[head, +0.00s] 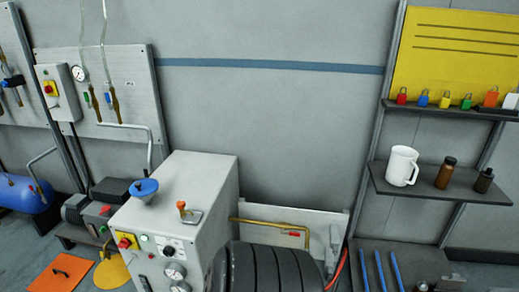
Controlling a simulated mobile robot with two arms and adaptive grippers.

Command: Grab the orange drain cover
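The orange drain cover (60,273) is a flat orange plate with a small dark handle on top. It lies on the floor at the bottom left of the head view, and its lower edge is cut off by the frame. Neither of my grippers is in view, and nothing is touching the visible part of the cover.
A yellow round plate (112,272) lies right of the cover, beside a grey machine cabinet (200,190) with a blue funnel (144,188). A blue tank (28,198) stands behind the cover. A shelf rack (440,186) stands at right. A dark ribbed shape fills the bottom centre.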

